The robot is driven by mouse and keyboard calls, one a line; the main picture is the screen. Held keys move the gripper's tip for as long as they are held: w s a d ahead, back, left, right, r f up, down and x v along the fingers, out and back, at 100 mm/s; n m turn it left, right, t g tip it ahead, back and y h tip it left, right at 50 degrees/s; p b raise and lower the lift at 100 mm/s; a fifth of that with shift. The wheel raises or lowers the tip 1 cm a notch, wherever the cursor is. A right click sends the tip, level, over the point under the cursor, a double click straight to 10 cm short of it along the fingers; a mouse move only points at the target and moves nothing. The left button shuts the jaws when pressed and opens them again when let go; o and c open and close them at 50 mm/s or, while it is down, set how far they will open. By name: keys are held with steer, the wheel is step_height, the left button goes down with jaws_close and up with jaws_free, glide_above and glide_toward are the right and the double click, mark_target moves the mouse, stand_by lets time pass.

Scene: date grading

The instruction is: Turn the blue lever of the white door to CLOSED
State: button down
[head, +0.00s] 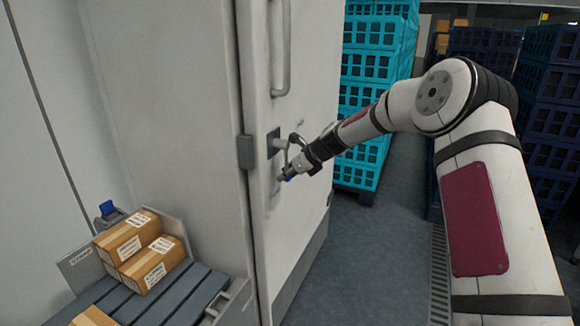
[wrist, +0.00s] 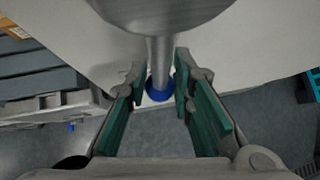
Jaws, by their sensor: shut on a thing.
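The white door (head: 301,85) stands in the middle of the head view, with a dark lever mount (head: 273,142) on its face. My gripper (head: 289,169) is at the door, just below and right of this mount. A bit of the lever's blue end (head: 289,178) shows at the fingertips. In the wrist view, the lever (wrist: 159,65) is a grey bar ending in a blue tip (wrist: 159,97). The green-padded fingers of my gripper (wrist: 161,88) stand on both sides of it and are shut on it. No CLOSED marking is readable.
A long vertical pull handle (head: 286,50) is above the lever on the door. A roller conveyor (head: 190,292) with cardboard boxes (head: 126,238) stands at lower left. Turquoise crates (head: 372,75) and dark blue crates (head: 548,110) are stacked behind. The floor (head: 360,250) right of the door is clear.

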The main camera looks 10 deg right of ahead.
steer(key=shift+s+a+f+g+y, duration=0.1)
steer(key=shift+s+a+g+y, duration=0.2)
steer(key=shift+s, duration=0.1)
steer(key=shift+m, duration=0.3)
steer(key=c, duration=1.7)
jaws_free()
steer(key=v, duration=1.2)
